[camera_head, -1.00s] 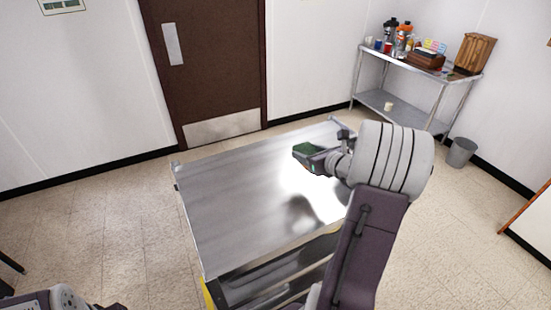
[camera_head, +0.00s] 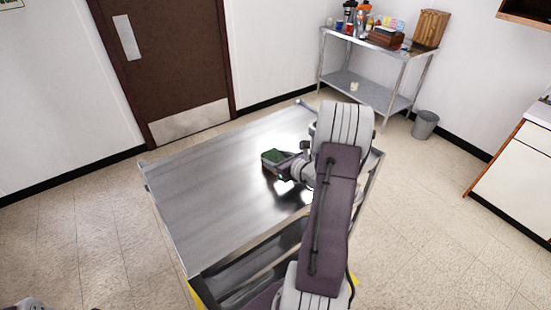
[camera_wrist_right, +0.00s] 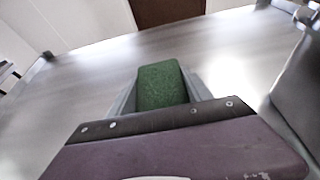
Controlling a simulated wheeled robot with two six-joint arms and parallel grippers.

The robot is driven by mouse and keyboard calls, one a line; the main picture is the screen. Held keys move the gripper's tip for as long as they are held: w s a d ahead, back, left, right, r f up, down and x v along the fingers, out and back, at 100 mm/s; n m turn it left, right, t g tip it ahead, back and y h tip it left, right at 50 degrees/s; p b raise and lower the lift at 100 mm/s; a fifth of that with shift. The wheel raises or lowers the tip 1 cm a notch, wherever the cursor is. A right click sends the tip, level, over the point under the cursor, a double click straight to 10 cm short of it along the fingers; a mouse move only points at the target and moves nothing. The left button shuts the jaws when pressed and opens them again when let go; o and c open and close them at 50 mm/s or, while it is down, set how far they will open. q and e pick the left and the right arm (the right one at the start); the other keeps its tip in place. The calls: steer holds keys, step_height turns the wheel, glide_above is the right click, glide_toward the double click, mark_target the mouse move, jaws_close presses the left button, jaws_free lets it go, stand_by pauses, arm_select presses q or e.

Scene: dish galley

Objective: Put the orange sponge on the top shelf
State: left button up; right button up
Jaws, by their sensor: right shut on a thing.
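The sponge (camera_head: 273,156) has a green top face and a thin orange edge. It is over the bare metal top shelf (camera_head: 205,190) of a steel cart, towards its right side. My right gripper (camera_head: 277,166) is shut on the sponge, its fingers on either side. In the right wrist view the sponge's green face (camera_wrist_right: 161,86) sits between the grey fingers, low over the metal. I cannot tell if the sponge touches the shelf. Of my left arm only a sliver shows at the bottom left, and its gripper is out of view.
The cart top is otherwise clear. A lower shelf (camera_head: 245,265) shows beneath its near edge. A steel side table (camera_head: 375,85) with bottles and boxes stands against the back wall, beside a grey bin (camera_head: 425,124). A brown door (camera_head: 165,65) is behind the cart. White cabinets (camera_head: 520,170) are at right.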

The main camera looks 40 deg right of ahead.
steer(key=shift+w+d, duration=0.1)
steer(key=shift+d, duration=0.05)
steer(key=shift+w+f, duration=0.1)
steer(key=shift+f, duration=0.15)
steer(key=o, duration=1.3)
steer(key=shift+r, duration=0.1)
steer(key=shift+r, duration=0.15)
steer(key=shift+s, duration=0.3)
steer(key=b+v, duration=0.2)
steer(key=v, duration=0.8)
steer(key=shift+s+r, duration=0.1)
steer(key=shift+r, duration=0.05)
steer(key=shift+s+r, duration=0.25)
steer(key=shift+s, duration=0.3)
